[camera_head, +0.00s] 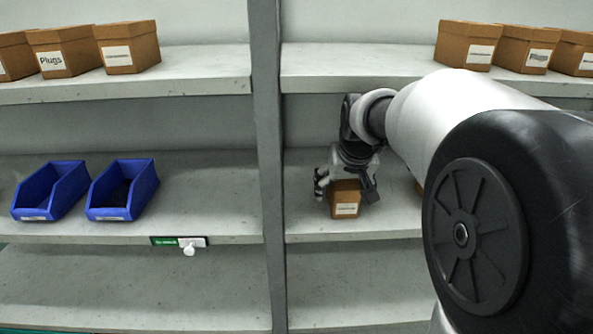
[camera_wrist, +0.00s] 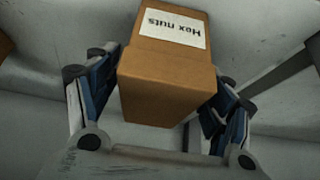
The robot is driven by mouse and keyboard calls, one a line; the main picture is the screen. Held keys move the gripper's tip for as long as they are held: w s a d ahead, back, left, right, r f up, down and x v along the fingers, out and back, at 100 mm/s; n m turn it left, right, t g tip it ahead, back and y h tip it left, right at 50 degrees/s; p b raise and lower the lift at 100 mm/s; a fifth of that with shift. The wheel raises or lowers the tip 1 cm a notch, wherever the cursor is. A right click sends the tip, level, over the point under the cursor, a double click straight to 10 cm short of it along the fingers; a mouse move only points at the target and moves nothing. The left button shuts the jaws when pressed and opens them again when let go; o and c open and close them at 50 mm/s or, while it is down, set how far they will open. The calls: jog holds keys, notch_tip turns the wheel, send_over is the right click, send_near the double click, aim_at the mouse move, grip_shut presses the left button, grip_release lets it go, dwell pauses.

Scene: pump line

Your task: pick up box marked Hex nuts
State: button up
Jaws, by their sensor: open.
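The brown box marked Hex nuts (camera_head: 345,201) stands on the middle shelf, just right of the grey upright. Its white label reads "Hex nuts" in the wrist view, where the box (camera_wrist: 168,88) fills the middle, upside down. My gripper (camera_head: 346,188) is over the box from above and behind, with one finger on each side of it. In the wrist view my gripper's fingers (camera_wrist: 160,92) are spread, left and right of the box. Whether either finger touches the box is hard to tell.
The middle shelf (camera_head: 398,222) has bare room right of the box. A grey upright (camera_head: 268,150) stands close on the left. Two blue bins (camera_head: 122,190) sit on the left middle shelf. Brown boxes (camera_head: 466,45) line the upper shelf. Part of another box (camera_head: 419,188) shows beside my arm.

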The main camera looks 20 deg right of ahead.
jog(key=shift+d+f, duration=0.1)
jog(key=shift+f, duration=0.05)
jog(key=shift+c, duration=0.5)
jog(key=c, duration=1.2)
